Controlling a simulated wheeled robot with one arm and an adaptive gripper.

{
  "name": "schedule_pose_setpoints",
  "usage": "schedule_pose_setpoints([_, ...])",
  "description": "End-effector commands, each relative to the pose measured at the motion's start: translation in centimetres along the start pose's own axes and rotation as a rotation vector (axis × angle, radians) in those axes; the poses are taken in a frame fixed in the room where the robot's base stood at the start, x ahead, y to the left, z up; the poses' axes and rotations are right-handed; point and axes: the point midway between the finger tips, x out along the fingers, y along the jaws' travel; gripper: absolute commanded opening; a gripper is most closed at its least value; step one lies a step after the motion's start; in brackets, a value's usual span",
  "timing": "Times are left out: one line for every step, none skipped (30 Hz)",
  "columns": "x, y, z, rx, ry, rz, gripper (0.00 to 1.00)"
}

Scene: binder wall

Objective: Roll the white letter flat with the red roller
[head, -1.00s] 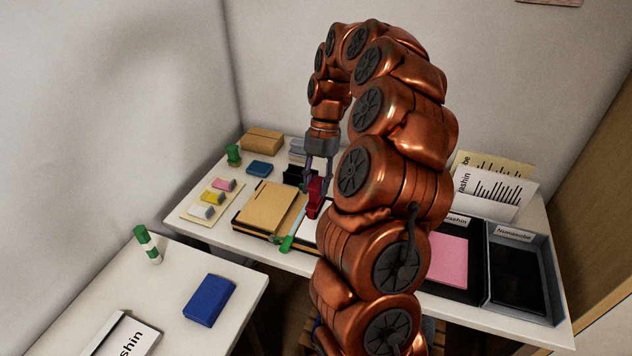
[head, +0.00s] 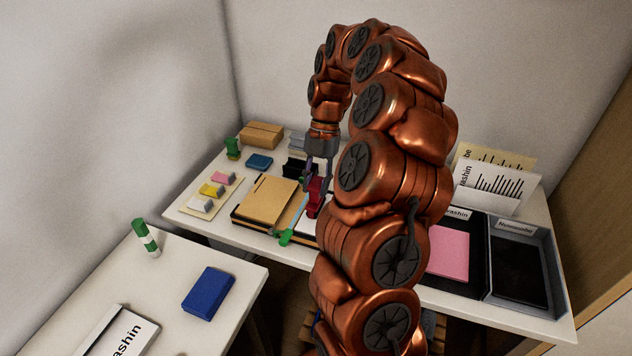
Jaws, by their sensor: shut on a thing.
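My gripper (head: 320,176) points down over the middle of the back table. It is shut on the red roller (head: 316,198), which shows just below the fingers. A white sheet (head: 306,227), which looks like the white letter, lies under and beside the roller. Most of the sheet is hidden behind my arm, so I cannot tell how flat it is. I cannot tell whether the roller touches it.
A tan folder (head: 265,202) lies left of the roller, with a green-ended tool (head: 287,237) at its front corner. A black item (head: 297,167) stands close behind. Black trays (head: 520,270) and a pink sheet (head: 448,254) lie at right. A blue book (head: 209,293) lies on the near table.

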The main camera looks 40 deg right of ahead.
Motion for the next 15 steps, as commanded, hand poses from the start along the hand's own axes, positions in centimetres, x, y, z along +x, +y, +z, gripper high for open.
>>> schedule_pose_setpoints([0.17, 0.0, 0.06, 0.0, 0.0, 0.0, 0.0])
schedule_pose_setpoints([0.23, 0.0, 0.09, 0.0, 0.0, 0.0, 0.0])
schedule_pose_setpoints([0.33, 0.0, 0.12, 0.0, 0.001, 0.0, 0.0])
schedule_pose_setpoints([0.39, 0.0, 0.14, 0.0, 0.001, 0.0, 0.0])
schedule_pose_setpoints([0.46, 0.0, 0.17, 0.0, 0.001, 0.0, 0.0])
schedule_pose_setpoints([0.55, 0.0, 0.2, 0.0, 0.001, 0.0, 0.0])
schedule_pose_setpoints([0.62, 0.0, 0.23, 0.0, 0.001, 0.0, 0.0])
schedule_pose_setpoints([0.69, 0.0, 0.26, 0.0, 0.001, 0.0, 0.0])
schedule_pose_setpoints([0.62, 0.0, 0.24, 0.0, 0.001, 0.0, 0.0])
schedule_pose_setpoints([0.6, 0.0, 0.24, 0.0, 0.0, 0.0, 0.0])
schedule_pose_setpoints([0.62, -0.02, 0.24, 0.0, 0.001, 0.0, 0.0])
schedule_pose_setpoints([0.62, -0.05, 0.25, 0.0, 0.0, 0.0, 0.0])
schedule_pose_setpoints([0.64, -0.1, 0.25, 0.0, 0.0, 0.0, 0.0])
schedule_pose_setpoints([0.64, -0.16, 0.26, 0.0, 0.0, 0.0, 0.0])
schedule_pose_setpoints([0.65, -0.27, 0.27, 0.0, 0.0, 0.001, 0.0])
